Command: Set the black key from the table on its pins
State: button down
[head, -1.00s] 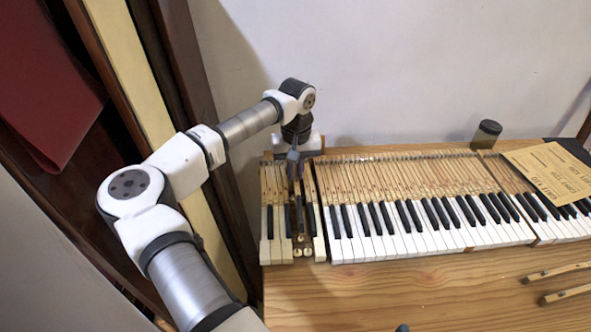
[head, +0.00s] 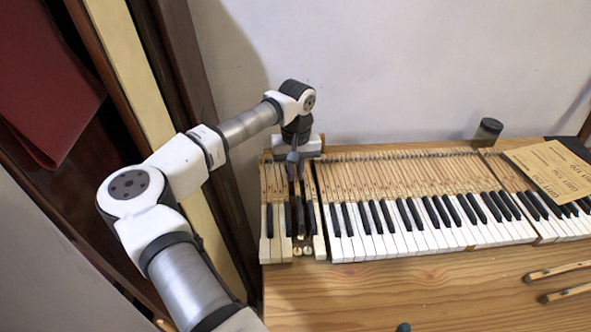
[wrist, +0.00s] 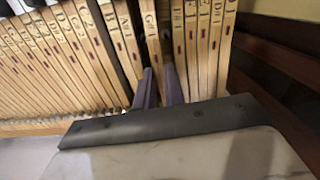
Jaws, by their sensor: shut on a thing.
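The black key (head: 300,218) lies lengthwise in the gap of the small left key section, its dark front part among the neighbouring black keys. In the wrist view its wooden shank (wrist: 151,40), marked G#, runs between the two purple-grey fingers. My gripper (head: 293,158) is shut on this shank near the back of the section; it also shows in the wrist view (wrist: 160,88). Round pin pads (head: 302,250) show at the front of the gap. Whether the key sits fully on its pins cannot be told; the pins under it are hidden.
Neighbouring wooden keys (wrist: 188,50) stand close on both sides, with dark narrow gaps. The long keyboard (head: 420,225) fills the table to the right. A dark jar (head: 487,132), a paper sheet (head: 550,170) and wooden strips (head: 560,272) lie further right. The front table (head: 400,285) is mostly clear.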

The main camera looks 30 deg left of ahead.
jog(key=shift+f, duration=0.3)
dwell(0.4)
jog(key=c, duration=1.8)
grip_release()
jog(key=shift+r, duration=0.15)
jog(key=shift+r+p, duration=0.4)
jog(key=shift+r, duration=0.6)
jog(key=o, duration=0.5)
jog(key=shift+o, duration=0.2)
